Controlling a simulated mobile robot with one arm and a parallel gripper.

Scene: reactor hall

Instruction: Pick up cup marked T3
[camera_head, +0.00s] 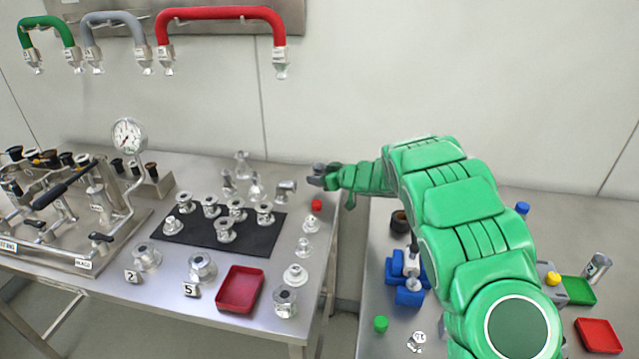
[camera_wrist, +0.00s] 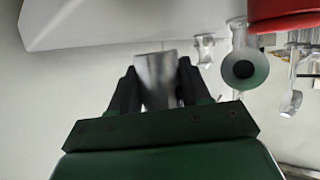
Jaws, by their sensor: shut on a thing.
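My gripper (camera_head: 317,176) is at the far end of my outstretched green arm, above the right back part of the left bench. In the wrist view, its dark fingers (camera_wrist: 158,88) are shut on a smooth silver cup-like piece (camera_wrist: 157,75). No T3 mark is legible on it, and its lower part is hidden by the gripper body. In the head view the held piece is too small to make out clearly. A similar silver cup (camera_head: 597,265) with a dark mark stands on the right bench, well away from my gripper.
A metal fitting (camera_head: 286,189) shows just left of my fingertips. Several metal fittings stand on and around a black mat (camera_head: 215,238). A red tray (camera_head: 240,289) lies near the front. A gap separates the benches. Hoses hang above (camera_head: 222,13).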

